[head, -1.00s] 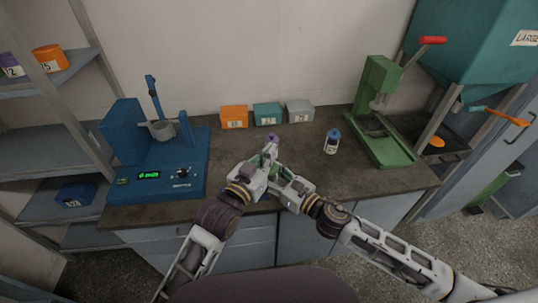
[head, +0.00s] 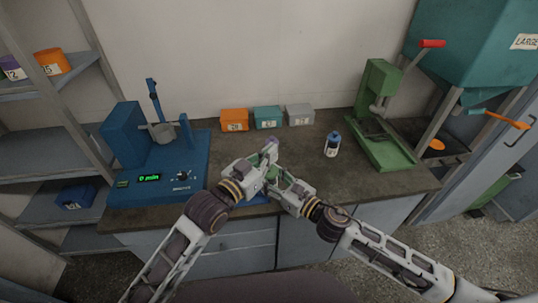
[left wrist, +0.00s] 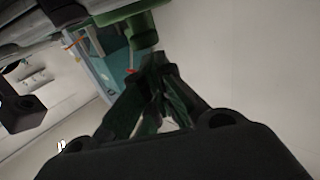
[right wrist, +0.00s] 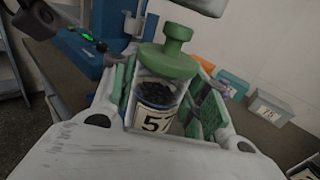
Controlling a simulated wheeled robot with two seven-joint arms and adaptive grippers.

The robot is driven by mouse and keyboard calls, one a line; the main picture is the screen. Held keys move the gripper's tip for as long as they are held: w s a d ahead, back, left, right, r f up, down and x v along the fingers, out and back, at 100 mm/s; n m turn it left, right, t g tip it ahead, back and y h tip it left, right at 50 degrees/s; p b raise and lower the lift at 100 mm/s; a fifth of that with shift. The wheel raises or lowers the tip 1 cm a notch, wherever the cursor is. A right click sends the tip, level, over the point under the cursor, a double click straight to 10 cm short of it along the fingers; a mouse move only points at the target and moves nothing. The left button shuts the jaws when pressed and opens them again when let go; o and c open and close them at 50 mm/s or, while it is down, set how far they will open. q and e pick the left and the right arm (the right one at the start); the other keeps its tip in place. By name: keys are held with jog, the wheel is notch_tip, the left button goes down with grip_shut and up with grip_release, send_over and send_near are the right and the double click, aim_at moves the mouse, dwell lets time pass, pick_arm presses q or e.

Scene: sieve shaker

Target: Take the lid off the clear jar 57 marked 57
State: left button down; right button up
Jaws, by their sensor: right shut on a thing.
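The clear jar 57 (right wrist: 155,120) shows in the right wrist view, with dark bits inside and a label partly cut off by my gripper. Its green lid (right wrist: 168,62) with a round knob sits on top. My right gripper (right wrist: 172,90) is shut on the jar, a green pad on each side. In the left wrist view the lid (left wrist: 143,32) appears upside down, its knob close to the tips of my left gripper (left wrist: 158,62). The left fingers look closed together with nothing between them. I cannot tell whether they touch the knob. In the head view my grippers hide most of the jar.
A blue shaker (head: 160,170) stands left on the bench (head: 340,185). Orange (head: 234,120), teal (head: 267,118) and grey (head: 299,115) boxes line the wall. A blue-capped bottle (head: 332,146) and a green press (head: 385,150) stand right. Bench between bottle and grippers is clear.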

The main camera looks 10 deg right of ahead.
pick_arm(q)
jog(key=c, duration=1.7)
grip_release()
jog(key=shift+s+a, duration=0.1)
jog(key=shift+v, duration=5.85)
